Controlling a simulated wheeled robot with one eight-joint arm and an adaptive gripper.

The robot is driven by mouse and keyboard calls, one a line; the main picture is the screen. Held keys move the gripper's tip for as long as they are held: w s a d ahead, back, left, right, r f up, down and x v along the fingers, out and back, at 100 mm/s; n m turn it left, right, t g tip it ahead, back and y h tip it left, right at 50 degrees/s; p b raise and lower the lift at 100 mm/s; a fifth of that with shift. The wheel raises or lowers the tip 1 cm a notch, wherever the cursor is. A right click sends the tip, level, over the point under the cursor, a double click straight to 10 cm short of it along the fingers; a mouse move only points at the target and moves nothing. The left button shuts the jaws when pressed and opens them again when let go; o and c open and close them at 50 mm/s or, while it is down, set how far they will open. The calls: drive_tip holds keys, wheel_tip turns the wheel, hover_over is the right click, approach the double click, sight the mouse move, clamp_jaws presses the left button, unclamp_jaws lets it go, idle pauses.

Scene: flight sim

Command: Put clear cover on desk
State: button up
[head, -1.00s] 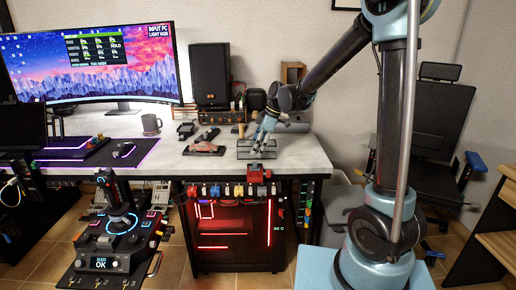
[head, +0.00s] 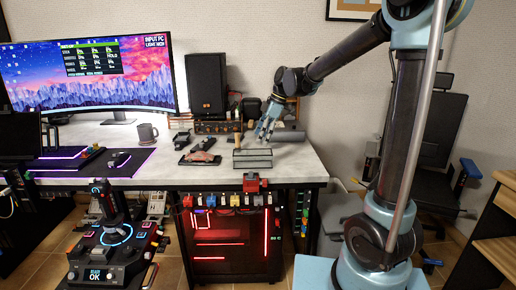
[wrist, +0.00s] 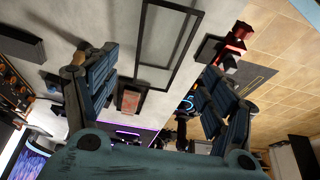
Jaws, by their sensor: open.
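The clear cover (head: 252,164) is a see-through box with dark edges. It rests on the desk (head: 302,155) near the front edge, right of a small model car (head: 205,156) on a dark base. In the wrist view the cover (wrist: 143,62) shows as a dark rectangular outline on the pale desktop, beyond my fingers. My gripper (head: 266,133) is just behind and above the cover in the head view, apart from it. In the wrist view its two blue ridged fingers (wrist: 155,92) are spread wide with nothing between them.
A red clamp-like object (head: 252,182) sits at the desk's front edge below the cover. A black speaker (head: 206,83), a mug (head: 147,133) and a grey cylinder (head: 290,136) stand on the desk. The right desktop corner is clear.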

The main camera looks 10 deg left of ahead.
drive_tip(key=shift+v, duration=1.25)
drive_tip(key=shift+s+d, duration=0.15)
drive_tip(key=shift+d, duration=0.2)
drive_tip(key=s+d+f+m+t+h, duration=0.1)
drive_tip(key=s+d+m, duration=0.4)
drive_tip(key=d, duration=0.5)
drive_tip(key=s+d+f+m+t+h, duration=0.15)
drive_tip(key=s+d+m, duration=0.35)
drive_tip(key=d, duration=0.6)
drive_tip(key=s+d+f+m+h, duration=0.2)
drive_tip(key=s+d+f+m, duration=0.8)
drive_tip(key=s+d+f, duration=0.2)
drive_tip(key=shift+s+d+m+t, duration=0.3)
drive_tip(key=shift+s+d+t, duration=0.15)
drive_tip(key=shift+s+d, duration=0.75)
drive_tip(key=shift+w, duration=0.1)
